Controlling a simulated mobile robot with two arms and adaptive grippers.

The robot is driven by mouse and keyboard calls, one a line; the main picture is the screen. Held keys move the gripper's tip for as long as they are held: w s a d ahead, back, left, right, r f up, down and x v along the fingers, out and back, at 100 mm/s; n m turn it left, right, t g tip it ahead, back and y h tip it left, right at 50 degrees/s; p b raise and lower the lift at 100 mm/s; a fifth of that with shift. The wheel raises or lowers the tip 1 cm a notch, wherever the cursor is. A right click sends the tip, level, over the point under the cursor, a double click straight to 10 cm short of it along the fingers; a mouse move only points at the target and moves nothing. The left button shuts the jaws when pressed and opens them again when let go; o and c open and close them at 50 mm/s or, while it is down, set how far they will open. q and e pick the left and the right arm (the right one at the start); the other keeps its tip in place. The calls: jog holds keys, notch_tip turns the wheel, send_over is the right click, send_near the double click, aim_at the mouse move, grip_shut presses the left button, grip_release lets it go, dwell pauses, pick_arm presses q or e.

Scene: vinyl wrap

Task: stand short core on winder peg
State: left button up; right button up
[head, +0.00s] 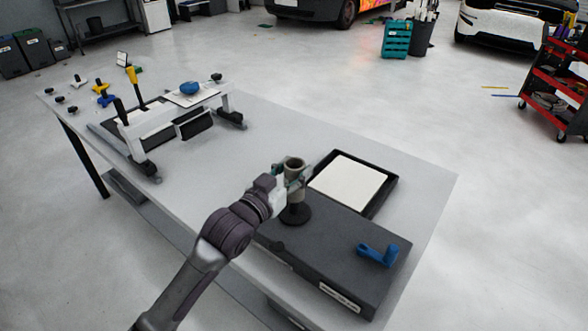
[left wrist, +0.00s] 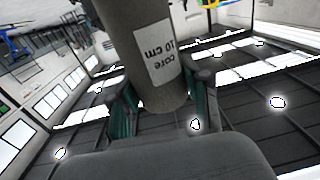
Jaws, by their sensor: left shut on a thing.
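A short grey-brown core (head: 295,166) stands upright, or nearly so, in my left gripper (head: 290,180). In the left wrist view the core (left wrist: 142,50) carries a white label reading "core 10 cm", upside down. My left gripper (left wrist: 160,105) is shut on it, with a green-faced finger at each side. The winder (head: 345,255) is a dark box on the table's near right part. A dark round base (head: 295,213) on the winder shows directly below the core. The peg is not clearly visible, and I cannot tell whether the core is around it. My right gripper is not in view.
A blue crank handle (head: 377,254) sits on the winder's right part. A black tray with a white sheet (head: 350,183) lies behind the winder. A white frame device (head: 150,125) with small tools stands at the table's left. The table (head: 215,190) is clear between them.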

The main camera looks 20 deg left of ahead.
pick_arm(q)
jog(key=shift+f, duration=0.1)
dwell(0.5)
jog(key=shift+f+b, duration=1.35)
jog(key=shift+f, duration=1.05)
jog(key=o, duration=1.2)
jog(key=v, duration=1.2)
jog(key=shift+s, duration=0.1)
